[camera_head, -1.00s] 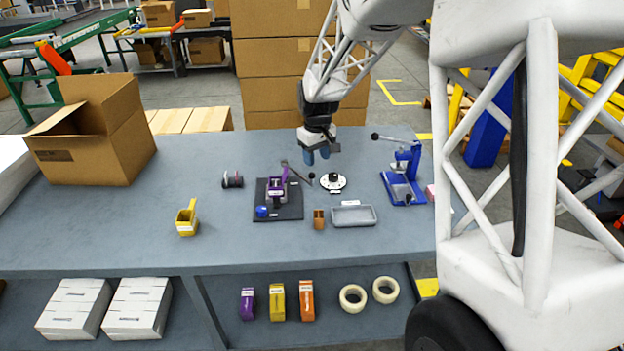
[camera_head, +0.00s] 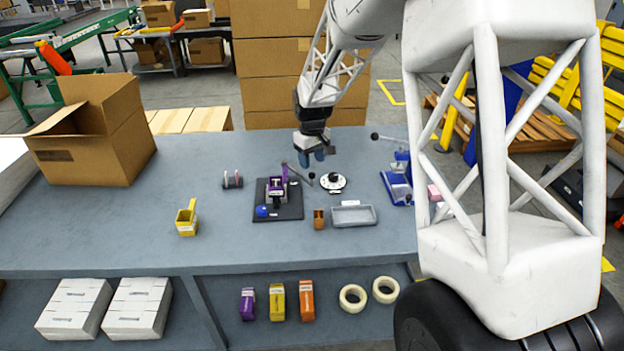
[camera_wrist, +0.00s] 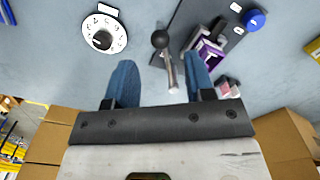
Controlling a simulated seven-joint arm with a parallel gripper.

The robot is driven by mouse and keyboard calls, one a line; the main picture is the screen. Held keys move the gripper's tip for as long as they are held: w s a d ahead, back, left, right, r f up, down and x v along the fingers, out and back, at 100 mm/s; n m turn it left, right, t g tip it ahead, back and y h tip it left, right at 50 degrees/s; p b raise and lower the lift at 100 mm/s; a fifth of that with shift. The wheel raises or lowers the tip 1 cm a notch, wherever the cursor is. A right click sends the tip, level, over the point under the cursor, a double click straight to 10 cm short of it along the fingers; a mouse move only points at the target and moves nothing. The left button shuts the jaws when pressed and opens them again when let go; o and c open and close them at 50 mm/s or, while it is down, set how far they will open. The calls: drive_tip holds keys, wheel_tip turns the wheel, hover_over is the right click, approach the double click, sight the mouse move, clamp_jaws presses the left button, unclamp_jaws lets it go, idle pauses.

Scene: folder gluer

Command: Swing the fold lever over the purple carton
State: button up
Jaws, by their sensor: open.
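The purple carton (camera_head: 275,190) sits on a dark base plate (camera_head: 291,212) on the bench. It also shows at the upper right of the wrist view (camera_wrist: 208,52). The fold lever (camera_head: 298,172) is a thin metal rod with a dark ball knob (camera_wrist: 160,40), sticking out to the right of the carton in the head view. My gripper (camera_head: 312,158) is open above the bench, just behind the lever. In the wrist view the lever rod (camera_wrist: 171,72) appears between my two blue fingers (camera_wrist: 159,64), nearer the right one. I see no clear contact.
A white dial disc (camera_head: 333,182) lies right of the lever. A blue knob (camera_head: 262,211) is on the plate. A yellow holder (camera_head: 187,218) stands left, with clear bench around it.

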sight(312, 173)
drive_tip(key=shift+f, duration=0.15)
drive_tip(key=shift+f, duration=3.7)
clamp_jaws()
